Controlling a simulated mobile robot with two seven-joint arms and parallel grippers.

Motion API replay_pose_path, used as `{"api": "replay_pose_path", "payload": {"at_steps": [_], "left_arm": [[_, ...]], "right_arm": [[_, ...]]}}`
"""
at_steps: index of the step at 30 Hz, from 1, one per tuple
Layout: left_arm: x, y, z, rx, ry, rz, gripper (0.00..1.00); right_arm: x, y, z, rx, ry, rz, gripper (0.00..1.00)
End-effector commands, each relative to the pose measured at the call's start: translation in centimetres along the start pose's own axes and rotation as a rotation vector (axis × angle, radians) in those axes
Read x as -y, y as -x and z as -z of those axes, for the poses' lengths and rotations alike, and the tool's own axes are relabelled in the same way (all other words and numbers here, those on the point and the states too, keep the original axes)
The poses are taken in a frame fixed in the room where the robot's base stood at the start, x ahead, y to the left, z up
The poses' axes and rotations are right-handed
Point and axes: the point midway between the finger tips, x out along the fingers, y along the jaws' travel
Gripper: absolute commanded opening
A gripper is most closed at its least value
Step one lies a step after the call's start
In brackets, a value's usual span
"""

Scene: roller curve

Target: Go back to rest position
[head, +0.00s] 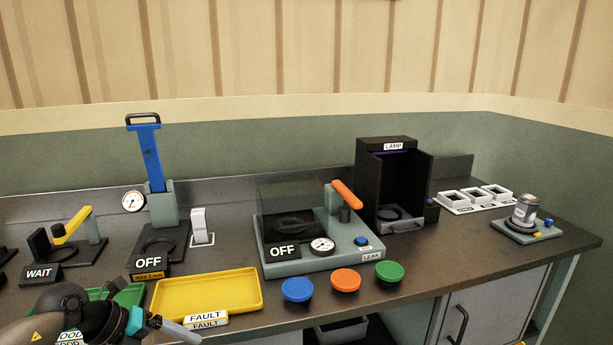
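My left gripper (185,331) is at the lower left, over the front edge of the bench. It points right, just below the yellow tray (205,296), which looks empty. A pale finger shows, but I cannot tell whether the gripper is open or shut. No held object can be made out. My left arm partly covers the green tray (130,295) and its sign. My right gripper is not in view.
A lever press (155,195), a clear-covered leak tester (300,230) with an orange handle and a black lamp box (393,185) stand along the bench. A can (525,210) stands on a grey base at right.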

Motion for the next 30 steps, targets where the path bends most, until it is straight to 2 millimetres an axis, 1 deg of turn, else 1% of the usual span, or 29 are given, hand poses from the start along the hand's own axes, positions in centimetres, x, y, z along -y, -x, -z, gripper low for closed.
{"api": "replay_pose_path", "payload": {"at_steps": [1,4,6,8,11,12,14,15,17,18,20,21,23,24,26,27,29,30], "left_arm": [[0.3,-2.2,1.0,-0.018,0.076,0.096,0.86],[0.9,-5.7,2.1,-0.013,0.258,0.288,0.86],[0.5,-7.9,2.5,0.013,0.413,0.406,0.86],[-0.4,-9.7,2.8,0.050,0.557,0.486,0.86],[-3.5,-12.7,3.6,0.134,0.822,0.573,0.86],[-5.2,-13.9,4.2,0.173,0.933,0.589,0.86],[-8.4,-15.8,5.5,0.239,1.105,0.593,0.86],[-10.7,-17.1,6.8,0.286,1.221,0.581,0.86],[-14.2,-18.9,9.2,0.353,1.386,0.545,0.86],[-16.4,-20.0,11.1,0.394,1.486,0.512,0.86],[-19.5,-21.3,14.2,0.450,1.621,0.451,0.86],[-21.4,-22.1,16.4,0.484,1.705,0.404,0.86],[-24.0,-23.1,20.1,0.532,1.825,0.326,0.86],[-25.5,-23.7,22.7,0.560,1.898,0.269,0.86],[-27.5,-24.4,26.8,0.599,2.004,0.178,0.86],[-28.7,-24.7,29.6,0.621,2.068,0.113,0.86],[-30.0,-25.0,33.6,0.650,2.154,0.019,0.86],[-30.7,-25.1,36.0,0.665,2.203,-0.041,0.86]], "right_arm": [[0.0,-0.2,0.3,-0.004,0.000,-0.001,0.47],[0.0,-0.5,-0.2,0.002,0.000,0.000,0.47],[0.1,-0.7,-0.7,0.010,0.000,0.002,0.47],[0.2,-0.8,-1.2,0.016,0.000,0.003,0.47],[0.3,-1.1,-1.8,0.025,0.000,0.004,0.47],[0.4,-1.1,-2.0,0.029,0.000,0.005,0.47],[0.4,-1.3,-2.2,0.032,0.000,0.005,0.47],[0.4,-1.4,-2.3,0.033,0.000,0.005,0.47],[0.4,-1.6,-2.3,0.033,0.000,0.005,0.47],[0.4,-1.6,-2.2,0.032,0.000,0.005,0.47],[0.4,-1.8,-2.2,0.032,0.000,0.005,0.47],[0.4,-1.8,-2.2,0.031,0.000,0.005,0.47],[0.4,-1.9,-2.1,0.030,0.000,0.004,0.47],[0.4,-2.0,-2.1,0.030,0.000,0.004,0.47],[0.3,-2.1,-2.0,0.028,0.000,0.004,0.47],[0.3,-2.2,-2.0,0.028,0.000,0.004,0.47],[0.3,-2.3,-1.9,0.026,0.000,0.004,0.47],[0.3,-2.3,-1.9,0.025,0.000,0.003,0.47]]}}
